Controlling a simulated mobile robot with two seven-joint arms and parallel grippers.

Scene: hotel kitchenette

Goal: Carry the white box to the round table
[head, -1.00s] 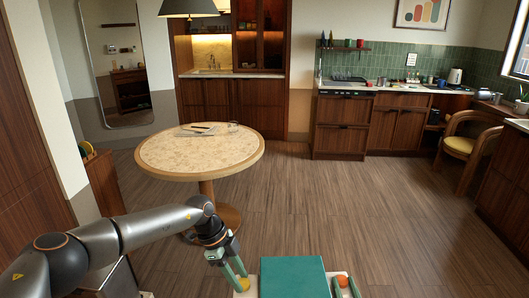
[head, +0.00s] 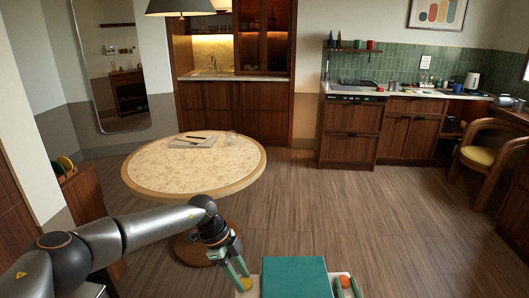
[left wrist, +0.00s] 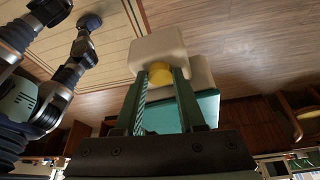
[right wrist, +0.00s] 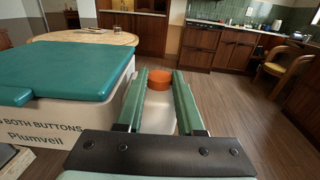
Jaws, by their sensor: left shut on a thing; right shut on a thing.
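The white box (right wrist: 60,128) has a teal lid (head: 295,276) and dark lettering on its side. It sits low in front of me at the bottom of the head view. My left gripper (head: 242,284) is shut on the box's left white handle, by a yellow button (left wrist: 159,86). My right gripper (head: 347,284) is shut on the right white handle (right wrist: 158,116), by an orange button (right wrist: 159,79). The round table (head: 150,178), with a pale speckled top and wooden rim, stands ahead and to the left, apart from the box.
A grey tray or board (head: 192,142) with dark utensils and a clear glass (head: 231,138) stand at the table's far side. Its near part is bare. Wooden floor (head: 320,205) is open to the right. A chair (head: 488,155) stands far right. A low wooden cabinet (head: 86,200) is left.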

